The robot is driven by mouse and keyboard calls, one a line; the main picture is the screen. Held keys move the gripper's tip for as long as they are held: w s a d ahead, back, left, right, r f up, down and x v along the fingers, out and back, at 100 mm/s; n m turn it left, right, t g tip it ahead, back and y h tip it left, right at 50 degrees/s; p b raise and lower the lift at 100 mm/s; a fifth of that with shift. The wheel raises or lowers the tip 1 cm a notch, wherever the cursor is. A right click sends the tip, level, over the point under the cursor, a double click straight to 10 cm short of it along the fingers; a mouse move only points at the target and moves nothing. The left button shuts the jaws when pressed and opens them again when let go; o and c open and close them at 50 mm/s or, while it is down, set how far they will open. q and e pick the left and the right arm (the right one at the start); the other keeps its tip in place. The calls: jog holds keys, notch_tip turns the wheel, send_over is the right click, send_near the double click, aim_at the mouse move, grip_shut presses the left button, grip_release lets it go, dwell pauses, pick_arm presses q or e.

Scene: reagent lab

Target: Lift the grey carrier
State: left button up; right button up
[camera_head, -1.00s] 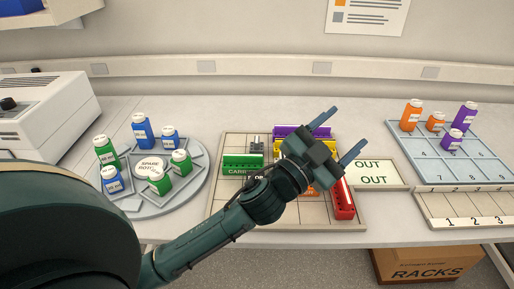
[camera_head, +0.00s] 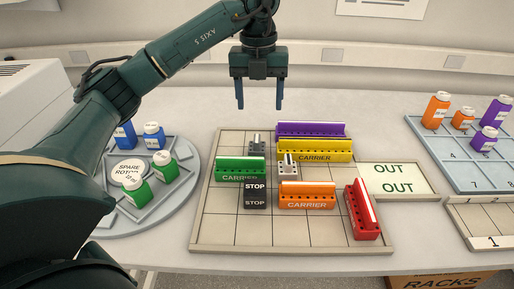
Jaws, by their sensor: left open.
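A light grey block with dark holes and a white upright strip (camera_head: 288,168) stands on the gridded board between the green and yellow carriers. A darker grey piece (camera_head: 257,146) stands just behind and left of it. I cannot tell for certain which is the grey carrier. My left gripper (camera_head: 259,106) is open and empty, pointing down above and behind the board, apart from both grey pieces. My right gripper is out of view.
Around the grey pieces on the board (camera_head: 222,230) are green (camera_head: 238,176), purple (camera_head: 310,130), yellow (camera_head: 318,152), orange (camera_head: 307,203) and red (camera_head: 362,214) carriers and a black STOP block (camera_head: 255,195). The OUT pad (camera_head: 410,170) adjoins the board's right.

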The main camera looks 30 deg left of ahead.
aim_at(257, 138)
pick_arm(q)
jog(key=f, duration=0.6)
jog(key=shift+s+a+f, duration=0.15)
jog(key=shift+a+f, duration=0.1)
jog(key=shift+a, duration=0.05)
jog(key=shift+s+d+f+p, duration=0.1)
jog(key=shift+f+p, duration=0.1)
jog(key=shift+f, duration=1.4)
jog(key=shift+d+f+p, duration=0.1)
jog(key=shift+f+p, duration=0.1)
jog(key=shift+f, duration=1.35)
jog(key=c, duration=1.1)
